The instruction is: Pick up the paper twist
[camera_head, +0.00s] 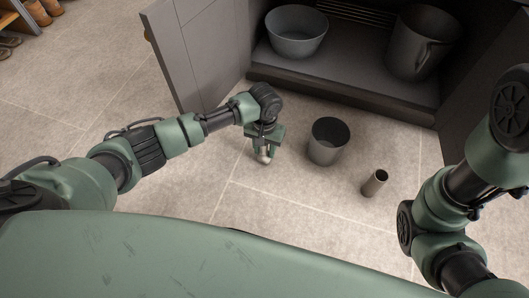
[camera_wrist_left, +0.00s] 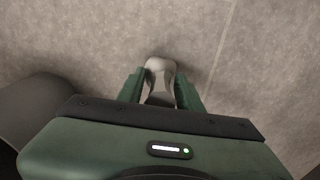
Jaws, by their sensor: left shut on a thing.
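The paper twist (camera_head: 264,155) is a small pale grey thing at the tips of my left gripper (camera_head: 262,152). In the left wrist view the paper twist (camera_wrist_left: 159,70) sits between the two green fingers of my left gripper (camera_wrist_left: 160,88), which are shut on it. Its rounded end sticks out past the fingertips, and the rest is partly hidden by the gripper body. I cannot tell whether it touches the floor. My right arm shows at the right edge of the head view, but its gripper is out of view.
A grey bucket (camera_head: 328,141) stands on the tiled floor just right of my left gripper. A small dark cylinder (camera_head: 374,183) stands further right. Behind is an open cabinet (camera_head: 345,92) holding a round basin (camera_head: 297,33) and a jug (camera_head: 420,42). Its open door (camera_head: 187,50) is at the left.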

